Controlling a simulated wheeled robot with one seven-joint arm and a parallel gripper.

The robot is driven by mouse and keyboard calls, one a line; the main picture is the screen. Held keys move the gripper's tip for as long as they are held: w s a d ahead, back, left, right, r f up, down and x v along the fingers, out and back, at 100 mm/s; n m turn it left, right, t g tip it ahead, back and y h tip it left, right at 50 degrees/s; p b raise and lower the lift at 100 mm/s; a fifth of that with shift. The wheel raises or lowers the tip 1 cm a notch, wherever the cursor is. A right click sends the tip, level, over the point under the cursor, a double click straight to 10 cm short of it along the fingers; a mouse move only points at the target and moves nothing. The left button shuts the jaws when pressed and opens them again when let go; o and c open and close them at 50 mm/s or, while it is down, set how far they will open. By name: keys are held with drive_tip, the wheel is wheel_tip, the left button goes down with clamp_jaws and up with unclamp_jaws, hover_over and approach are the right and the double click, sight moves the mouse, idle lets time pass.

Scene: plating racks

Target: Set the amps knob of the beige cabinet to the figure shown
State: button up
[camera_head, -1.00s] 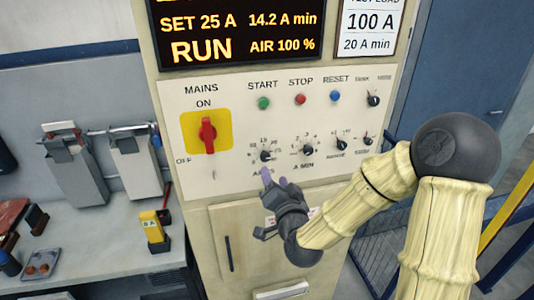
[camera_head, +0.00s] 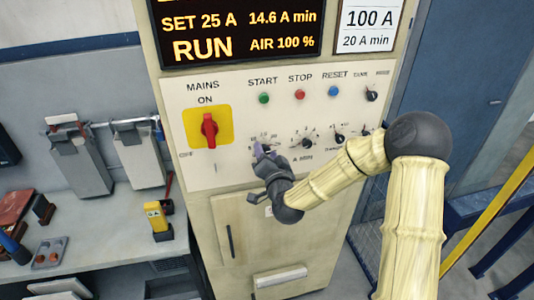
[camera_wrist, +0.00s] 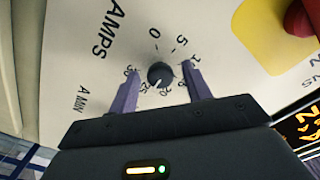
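The beige cabinet (camera_head: 230,195) stands in the middle of the head view. Its display (camera_head: 235,30) reads SET 25 A, 14.6 A min, RUN, AIR 100 %. In the wrist view the dark round amps knob (camera_wrist: 160,73) sits in a ring of figures from 0 to 30. Its pale mark faces the gripper's side, near 25; the exact setting is hard to read. My gripper (camera_wrist: 162,70) is open, one purple finger on each side of the knob, with gaps visible. In the head view my gripper (camera_head: 262,150) largely hides this knob.
The A MIN knob (camera_head: 307,143) is close on the right, with smaller knobs beyond. The red mains switch (camera_head: 209,130) is up and left. Green (camera_head: 264,98), red (camera_head: 299,95) and blue (camera_head: 334,91) buttons line the panel above. A bench (camera_head: 110,235) stands left.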

drive_tip(key=c, duration=0.8)
drive_tip(key=shift+f+b, duration=0.1)
drive_tip(key=shift+b, duration=0.25)
drive_tip(key=shift+m+b, duration=0.3)
drive_tip(key=shift+b, duration=0.05)
drive_tip(key=o, duration=0.9)
drive_tip(key=shift+o, duration=0.2)
drive_tip(key=shift+s, duration=0.1)
